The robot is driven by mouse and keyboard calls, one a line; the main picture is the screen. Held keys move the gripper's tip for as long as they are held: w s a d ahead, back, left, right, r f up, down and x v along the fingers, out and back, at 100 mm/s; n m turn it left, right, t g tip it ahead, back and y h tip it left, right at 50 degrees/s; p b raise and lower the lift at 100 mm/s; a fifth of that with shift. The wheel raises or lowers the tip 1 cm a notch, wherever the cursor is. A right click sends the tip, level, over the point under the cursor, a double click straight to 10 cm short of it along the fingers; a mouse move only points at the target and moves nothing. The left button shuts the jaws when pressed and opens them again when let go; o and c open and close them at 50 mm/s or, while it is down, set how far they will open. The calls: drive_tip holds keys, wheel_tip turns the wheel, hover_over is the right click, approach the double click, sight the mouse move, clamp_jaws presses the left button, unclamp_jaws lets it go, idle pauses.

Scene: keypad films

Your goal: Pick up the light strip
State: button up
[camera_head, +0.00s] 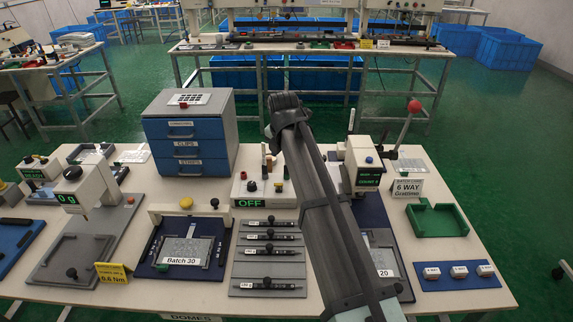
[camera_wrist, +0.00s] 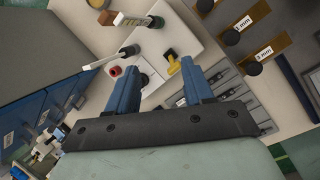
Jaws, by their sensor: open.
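I cannot tell for certain which piece is the light strip. The same box with the OFF display (camera_head: 262,192) shows in the head view, partly hidden by my arm. My gripper (camera_wrist: 158,55) is open above this box, its two blue fingers apart with nothing held between them. A red button (camera_wrist: 113,71), a dark knob and a yellow piece (camera_wrist: 173,65) lie below.
A blue drawer cabinet (camera_head: 189,140) stands just left of the box. A rack of dark tools (camera_head: 268,270) lies in front, beside the Batch 30 tray (camera_head: 183,274). A green tray (camera_head: 437,219) and a red-knobbed lever (camera_head: 414,106) are at the right.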

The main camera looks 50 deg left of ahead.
drive_tip(key=w+a+f+n, duration=0.1)
drive_tip(key=f+n, duration=0.1)
drive_tip(key=f, duration=0.1)
drive_tip(key=w+a+f+n, duration=0.1)
drive_tip(key=w+f+n, duration=0.1)
drive_tip(key=f, duration=0.1)
drive_tip(key=w+a+f+n, duration=0.2)
drive_tip(key=f+n, duration=0.1)
drive_tip(key=f, duration=0.1)
drive_tip(key=shift+w+f+t, duration=0.1)
drive_tip(key=shift+w+t, duration=0.1)
drive_tip(key=shift+t, duration=0.1)
idle(0.7)
drive_tip(key=shift+c, duration=0.3)
clamp_jaws()
